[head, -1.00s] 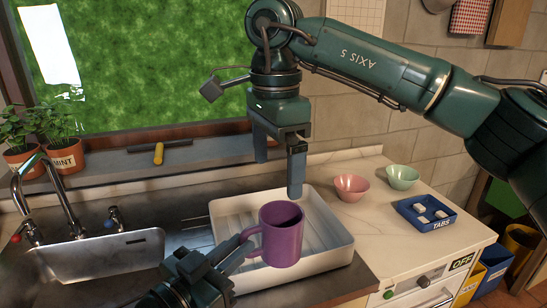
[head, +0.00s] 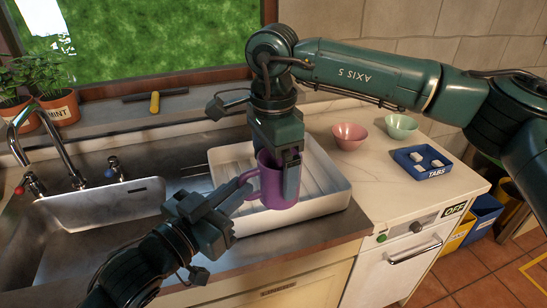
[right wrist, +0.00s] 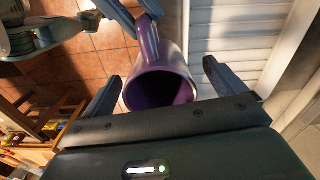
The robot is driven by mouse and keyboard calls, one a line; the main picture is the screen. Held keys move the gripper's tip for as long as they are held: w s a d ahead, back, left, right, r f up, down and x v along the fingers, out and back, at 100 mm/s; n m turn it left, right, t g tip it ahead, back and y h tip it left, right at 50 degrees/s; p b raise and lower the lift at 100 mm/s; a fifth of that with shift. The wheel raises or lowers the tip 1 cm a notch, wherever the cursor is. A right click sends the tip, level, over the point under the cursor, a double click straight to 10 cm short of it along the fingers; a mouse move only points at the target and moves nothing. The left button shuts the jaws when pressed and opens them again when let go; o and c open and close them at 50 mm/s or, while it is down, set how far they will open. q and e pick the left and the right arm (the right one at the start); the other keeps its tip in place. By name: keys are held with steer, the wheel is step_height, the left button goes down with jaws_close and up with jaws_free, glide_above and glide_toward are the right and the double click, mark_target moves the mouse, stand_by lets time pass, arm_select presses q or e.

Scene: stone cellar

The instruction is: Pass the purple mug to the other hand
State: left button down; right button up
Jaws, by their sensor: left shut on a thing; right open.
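The purple mug (head: 270,188) is upright above the white tray in the head view. My left gripper (head: 238,192) is shut on the mug's handle, at the mug's left side. My right gripper (head: 276,170) points down over the mug and is open, with one finger in front of the mug's wall; its other finger is mostly hidden. In the right wrist view the mug (right wrist: 160,75) shows its open mouth between the two spread fingers, with a gap on each side. The left gripper's fingers are at the handle at the top of that view.
The white ribbed tray (head: 335,200) lies below the mug. A sink (head: 100,215) with a tap (head: 50,140) is at left. A pink bowl (head: 349,136), a green bowl (head: 401,126) and a blue tabs tray (head: 422,162) stand on the right counter.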

steer(key=shift+c, duration=0.2)
steer(key=c, duration=1.2)
arm_select(q)
steer(key=c, duration=1.4)
jaws_free()
steer(key=shift+o, duration=0.2)
steer(key=shift+s, duration=0.1)
